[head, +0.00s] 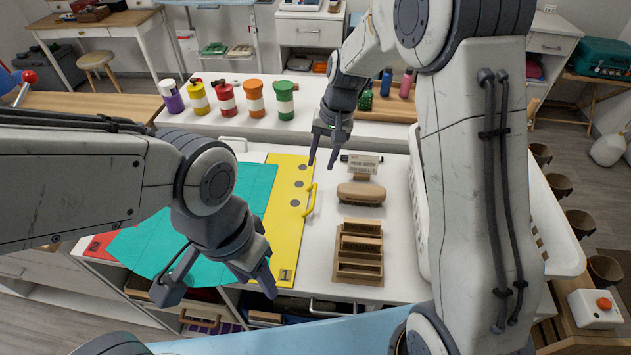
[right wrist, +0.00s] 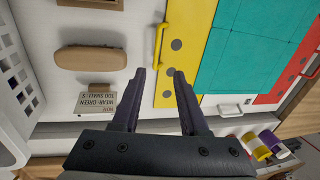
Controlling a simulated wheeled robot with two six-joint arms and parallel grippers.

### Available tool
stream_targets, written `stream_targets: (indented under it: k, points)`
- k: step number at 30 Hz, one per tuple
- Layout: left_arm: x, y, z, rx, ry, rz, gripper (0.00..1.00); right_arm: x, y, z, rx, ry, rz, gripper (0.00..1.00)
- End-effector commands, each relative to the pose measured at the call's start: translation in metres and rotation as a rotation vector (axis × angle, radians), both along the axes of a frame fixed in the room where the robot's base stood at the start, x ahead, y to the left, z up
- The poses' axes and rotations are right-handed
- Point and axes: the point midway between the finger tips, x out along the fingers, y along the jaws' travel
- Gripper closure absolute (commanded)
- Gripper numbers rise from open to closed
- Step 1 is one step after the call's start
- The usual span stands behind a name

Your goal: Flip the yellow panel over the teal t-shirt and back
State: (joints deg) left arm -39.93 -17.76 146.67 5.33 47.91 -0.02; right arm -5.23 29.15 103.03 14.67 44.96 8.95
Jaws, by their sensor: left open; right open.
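The yellow panel (head: 287,222) lies flat on the white worktop, with a yellow handle (head: 310,200) along its right edge. The teal t-shirt (head: 258,188) lies spread flat to its left, partly hidden by my left arm. A red panel (head: 101,246) shows at the far left of the shirt. My left gripper (head: 222,290) is open and empty above the front part of the shirt. My right gripper (head: 323,150) is open and empty above the worktop near the panel's back right corner. In the right wrist view, the yellow handle (right wrist: 159,45) stands just beyond the fingertips, apart from them.
A brush (head: 361,193), a small sign (head: 362,166) and a wooden slotted rack (head: 358,255) stand right of the panel. A white basket (head: 550,225) is further right. Several coloured bottles (head: 227,99) line the back ledge.

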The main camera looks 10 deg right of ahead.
Motion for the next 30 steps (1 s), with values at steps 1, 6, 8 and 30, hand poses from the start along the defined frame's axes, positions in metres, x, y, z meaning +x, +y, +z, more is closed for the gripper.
stream_targets:
  k: [1, 6, 8, 30]
  points:
    - [0.000, 0.000, 0.000, 0.000, 0.000, 0.000, 0.50, 0.007, -0.006, -0.005, 0.004, 0.002, -0.024, 0.56]
    - [0.000, 0.000, 0.002, 0.000, 0.000, 0.000, 0.50, 0.012, -0.008, -0.018, 0.007, 0.006, -0.041, 0.56]
    - [0.000, 0.000, 0.003, 0.000, 0.000, 0.000, 0.50, 0.012, -0.007, -0.026, 0.006, 0.006, -0.039, 0.56]
    - [0.000, 0.000, 0.014, 0.000, 0.000, 0.000, 0.50, 0.017, 0.010, -0.110, 0.006, 0.001, -0.038, 0.56]
